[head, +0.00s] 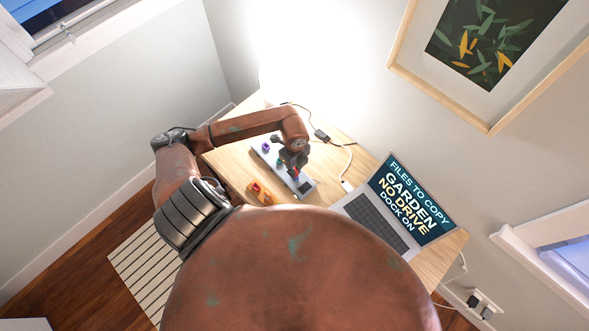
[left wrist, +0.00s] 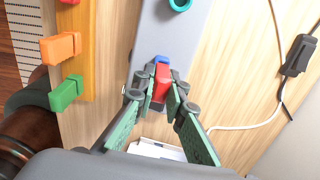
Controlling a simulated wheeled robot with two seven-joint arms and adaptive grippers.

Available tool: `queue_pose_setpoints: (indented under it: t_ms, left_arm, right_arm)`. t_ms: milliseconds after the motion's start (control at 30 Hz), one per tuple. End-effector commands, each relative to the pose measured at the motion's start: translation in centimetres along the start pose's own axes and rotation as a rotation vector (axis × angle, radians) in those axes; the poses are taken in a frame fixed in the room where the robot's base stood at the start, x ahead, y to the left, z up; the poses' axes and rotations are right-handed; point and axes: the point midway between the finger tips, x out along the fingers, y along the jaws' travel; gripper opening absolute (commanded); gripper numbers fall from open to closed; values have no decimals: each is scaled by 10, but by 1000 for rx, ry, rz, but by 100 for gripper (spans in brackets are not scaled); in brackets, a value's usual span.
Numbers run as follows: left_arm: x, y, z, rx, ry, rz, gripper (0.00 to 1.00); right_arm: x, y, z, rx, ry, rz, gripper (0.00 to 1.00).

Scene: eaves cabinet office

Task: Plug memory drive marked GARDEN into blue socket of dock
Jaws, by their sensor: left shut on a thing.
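My left gripper (head: 294,171) is over the grey dock (head: 266,156) on the desk. In the left wrist view its green fingers (left wrist: 160,95) are shut on a red memory drive (left wrist: 161,82). The blue socket (left wrist: 160,60) shows just beyond the red drive and is partly hidden by it. I cannot tell whether the drive is in the socket or only above it. No marking on the drive is readable. A teal ring-shaped socket (left wrist: 180,5) shows farther along the dock (left wrist: 175,35). My right gripper is not in view.
A wooden holder (left wrist: 90,40) left of the dock carries an orange drive (left wrist: 60,48), a green drive (left wrist: 66,93) and a red piece. The laptop (head: 410,205) at right reads "FILES TO COPY GARDEN NO DRIVE DOCK ON". A black adapter (left wrist: 299,55) and white cable lie right of the dock.

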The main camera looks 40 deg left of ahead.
Motion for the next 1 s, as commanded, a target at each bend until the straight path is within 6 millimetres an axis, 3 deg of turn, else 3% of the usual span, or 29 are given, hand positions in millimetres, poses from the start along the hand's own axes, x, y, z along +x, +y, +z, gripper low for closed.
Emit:
queue_pose_setpoints:
  t_ms: [367, 400, 700, 1000]
  left_arm:
    - [10, 0, 0, 0, 0, 1, 0]
    - [10, 0, 0, 0, 0, 1, 12]
    - [9, 0, 0, 0, 0, 0, 32]
    - [7, 0, 0, 0, 0, -1, 32]
  right_arm:
    - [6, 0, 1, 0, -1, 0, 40]
    - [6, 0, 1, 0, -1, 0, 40]
    - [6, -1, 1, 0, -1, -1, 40]
    - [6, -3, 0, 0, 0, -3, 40]
